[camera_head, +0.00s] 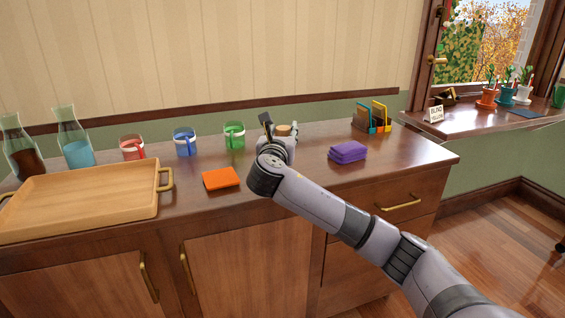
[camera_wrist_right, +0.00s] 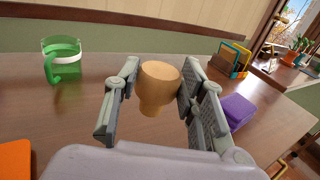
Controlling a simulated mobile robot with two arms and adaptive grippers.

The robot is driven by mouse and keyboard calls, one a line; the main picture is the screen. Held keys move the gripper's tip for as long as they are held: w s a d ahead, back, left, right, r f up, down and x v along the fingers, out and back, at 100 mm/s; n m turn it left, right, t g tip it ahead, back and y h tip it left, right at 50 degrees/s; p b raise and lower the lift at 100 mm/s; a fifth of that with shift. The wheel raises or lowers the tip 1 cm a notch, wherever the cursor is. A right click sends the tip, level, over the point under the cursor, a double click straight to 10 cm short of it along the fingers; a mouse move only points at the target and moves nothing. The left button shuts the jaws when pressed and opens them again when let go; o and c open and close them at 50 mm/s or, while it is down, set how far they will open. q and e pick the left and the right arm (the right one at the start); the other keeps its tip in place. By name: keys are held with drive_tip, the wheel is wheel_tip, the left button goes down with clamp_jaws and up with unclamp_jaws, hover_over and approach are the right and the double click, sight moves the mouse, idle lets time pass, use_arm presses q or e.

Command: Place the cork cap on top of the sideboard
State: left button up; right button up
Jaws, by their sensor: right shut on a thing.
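The tan cork cap (camera_wrist_right: 158,88) is between the two fingers of my right gripper (camera_wrist_right: 156,102), which is shut on it. It has a wide round top and a narrower lower part, and looks upright. In the head view the cork cap (camera_head: 284,130) shows just past my right gripper (camera_head: 279,137), over the brown wooden sideboard (camera_head: 290,190). I cannot tell whether its lower end touches the sideboard top. My left gripper is not in view.
A green mug (camera_head: 234,136) stands left of the gripper, with blue and red mugs, two carafes and a wooden tray (camera_head: 85,200) further left. An orange cloth (camera_head: 221,178) lies nearer. Purple cloths (camera_head: 348,151) and a file holder (camera_head: 371,118) are to the right.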

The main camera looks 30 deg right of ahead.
drive_tip(key=shift+f, duration=0.7)
wheel_tip(320, 180, down, 5)
drive_tip(key=shift+f+b, duration=0.1)
drive_tip(key=shift+b, duration=0.75)
drive_tip(key=shift+f, duration=0.25)
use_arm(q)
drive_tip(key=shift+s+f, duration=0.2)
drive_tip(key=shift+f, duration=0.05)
use_arm(e)
drive_tip(key=shift+r, duration=0.1)
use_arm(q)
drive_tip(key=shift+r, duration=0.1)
use_arm(e)
drive_tip(key=o, duration=1)
drive_tip(key=shift+c, duration=0.2)
